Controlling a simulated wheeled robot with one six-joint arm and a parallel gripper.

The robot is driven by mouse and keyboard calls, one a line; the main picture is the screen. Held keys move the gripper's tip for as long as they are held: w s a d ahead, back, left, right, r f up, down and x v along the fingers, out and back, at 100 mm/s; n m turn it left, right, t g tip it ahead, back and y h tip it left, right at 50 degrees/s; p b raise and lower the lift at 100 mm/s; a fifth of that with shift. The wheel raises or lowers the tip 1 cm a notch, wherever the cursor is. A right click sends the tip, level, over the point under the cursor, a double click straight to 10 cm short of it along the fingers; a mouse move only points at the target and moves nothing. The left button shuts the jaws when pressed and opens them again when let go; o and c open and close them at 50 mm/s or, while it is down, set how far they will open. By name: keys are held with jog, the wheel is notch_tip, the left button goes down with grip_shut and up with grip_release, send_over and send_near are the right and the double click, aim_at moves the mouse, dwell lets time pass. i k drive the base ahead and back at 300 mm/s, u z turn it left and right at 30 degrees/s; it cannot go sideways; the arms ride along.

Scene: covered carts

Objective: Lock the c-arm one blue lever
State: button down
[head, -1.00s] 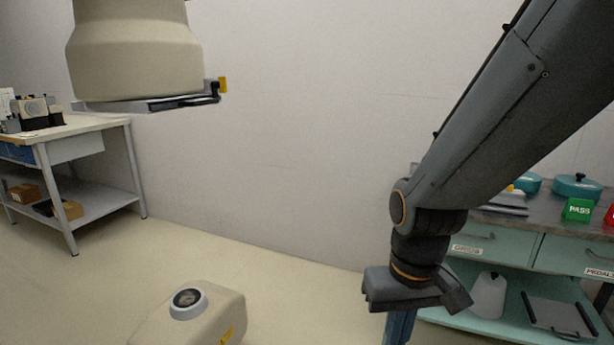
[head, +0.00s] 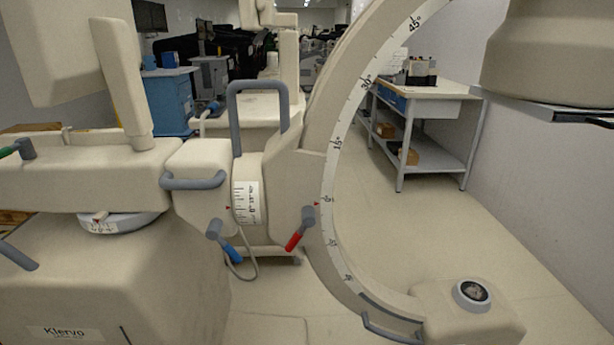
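The beige C-arm machine fills the left and middle of the head view, with its curved, degree-marked arc (head: 329,165). A blue-tipped lever (head: 231,252) with a grey hub hangs low on the joint housing, below a small white scale. It points down and to the right. A red-tipped lever (head: 295,240) sits to its right beside the arc, pointing down and to the left. A green-tipped lever (head: 9,151) shows at the far left edge. My gripper is out of view. Whether the blue lever is locked cannot be told.
A grey U-shaped handle (head: 257,88) stands above the joint housing. A worktable (head: 440,92) with boxes stands behind on the right, and a blue cabinet (head: 168,100) at the back left. Open floor (head: 430,235) lies between the arc and the right wall.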

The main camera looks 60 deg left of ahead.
aim_at(214, 228)
jog(key=u, duration=2.55)
